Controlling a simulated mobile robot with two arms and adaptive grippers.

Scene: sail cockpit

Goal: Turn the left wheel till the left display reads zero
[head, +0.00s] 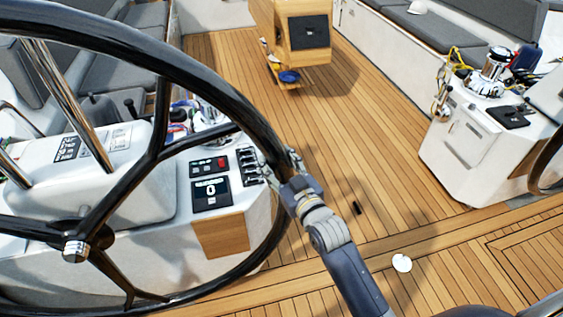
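The left wheel (225,95) is large, with a black rim and spokes around a chrome hub (76,250). It fills the left side of the head view. The left display (211,193) is a small black screen on the white console and reads 0. My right gripper (288,170) is at the right side of the wheel's rim, its arm coming up from the lower right. It appears shut on the rim; its fingertips are partly hidden there. My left gripper is out of view.
A wooden table (290,35) stands at the back. A second console (470,150) is at right. A white disc (402,263) and a small dark object (357,208) lie on the mostly clear deck.

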